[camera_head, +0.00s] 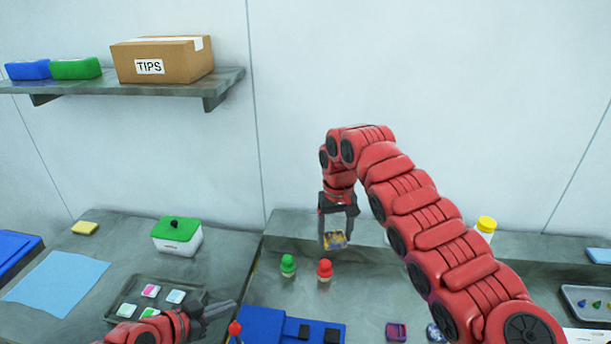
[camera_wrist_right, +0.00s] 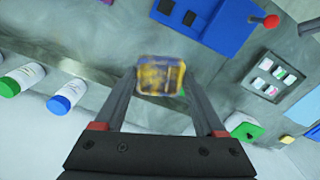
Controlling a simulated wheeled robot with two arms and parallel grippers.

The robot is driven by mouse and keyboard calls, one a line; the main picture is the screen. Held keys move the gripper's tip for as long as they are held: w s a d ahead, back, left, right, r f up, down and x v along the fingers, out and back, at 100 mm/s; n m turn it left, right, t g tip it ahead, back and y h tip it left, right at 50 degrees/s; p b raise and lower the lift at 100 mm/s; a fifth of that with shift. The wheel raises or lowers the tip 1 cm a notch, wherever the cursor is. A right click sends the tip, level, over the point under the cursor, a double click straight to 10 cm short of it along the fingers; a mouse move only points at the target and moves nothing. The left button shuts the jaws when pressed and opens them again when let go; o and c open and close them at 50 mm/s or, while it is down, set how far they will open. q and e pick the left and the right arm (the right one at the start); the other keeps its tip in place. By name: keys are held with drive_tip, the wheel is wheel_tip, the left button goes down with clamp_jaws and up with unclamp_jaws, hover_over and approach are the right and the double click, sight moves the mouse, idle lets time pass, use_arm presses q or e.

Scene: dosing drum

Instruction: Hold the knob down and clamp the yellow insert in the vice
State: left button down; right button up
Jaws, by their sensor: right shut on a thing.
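My right gripper (camera_head: 338,238) is shut on the yellow insert (camera_head: 335,241), a small block with grey-purple patches, and holds it up above the bench. The insert (camera_wrist_right: 161,76) shows between the fingertips in the right wrist view. The blue vice (camera_head: 265,326) with dark blocks lies below at the bottom edge, partly cut off; it also shows in the wrist view (camera_wrist_right: 222,22). The red ball knob (camera_head: 235,328) stands at the vice's left side. My left gripper (camera_head: 228,308) is just above and left of the knob; its finger gap is unclear.
Green-capped (camera_head: 288,265) and red-capped (camera_head: 325,269) bottles stand below the right gripper. A tray with small items (camera_head: 122,306), a green-lidded box (camera_head: 177,236) and a yellow sponge (camera_head: 85,228) lie left. A raised ledge (camera_head: 285,228) runs along the wall.

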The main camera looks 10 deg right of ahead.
drive_tip(key=s+a+f+n, duration=0.2)
drive_tip(key=f+n, duration=0.2)
drive_tip(key=f, duration=0.5)
drive_tip(key=s+a+f+n, duration=0.2)
drive_tip(key=f+n, duration=0.3)
drive_tip(key=f, duration=0.4)
drive_tip(key=s+a+f+n, duration=0.2)
drive_tip(key=f+n, duration=0.3)
drive_tip(key=f, duration=0.5)
drive_tip(key=shift+s+a+f, duration=0.1)
drive_tip(key=shift+s+a, duration=0.15)
drive_tip(key=shift+s, duration=0.1)
use_arm(q)
drive_tip(key=shift+f, duration=0.1)
idle(0.3)
drive_tip(key=shift+f, duration=1)
drive_tip(key=shift+f, duration=1.1)
